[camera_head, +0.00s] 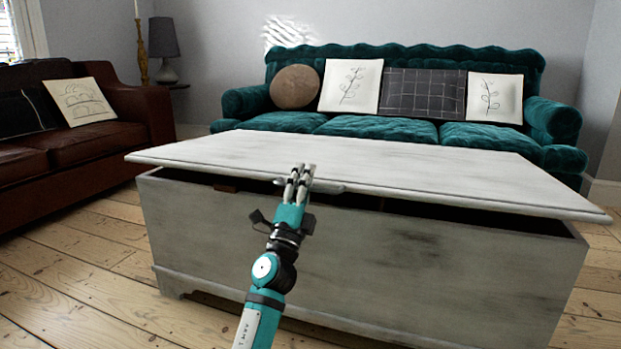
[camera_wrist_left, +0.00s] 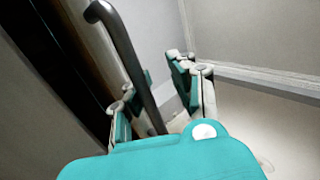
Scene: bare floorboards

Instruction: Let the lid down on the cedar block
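A pale, worn wooden chest (camera_head: 350,255) stands in front of me. Its lid (camera_head: 400,170) is slightly raised, with a dark gap along the front. A small reddish-brown piece (camera_head: 228,186) shows in that gap, left of my gripper; it may be the cedar block, mostly hidden by the lid. My left gripper (camera_head: 300,178) is at the lid's front edge, by the handle (camera_head: 330,187). In the left wrist view, the dark handle bar (camera_wrist_left: 128,60) runs between the separated fingers (camera_wrist_left: 158,92), with space beside the right finger. My right gripper is not in view.
A teal sofa (camera_head: 390,128) with cushions stands behind the chest. A brown leather sofa (camera_head: 85,145) is at the left, and a dark lamp (camera_head: 164,45) stands behind it. Bare floorboards (camera_head: 80,270) are clear at the front left.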

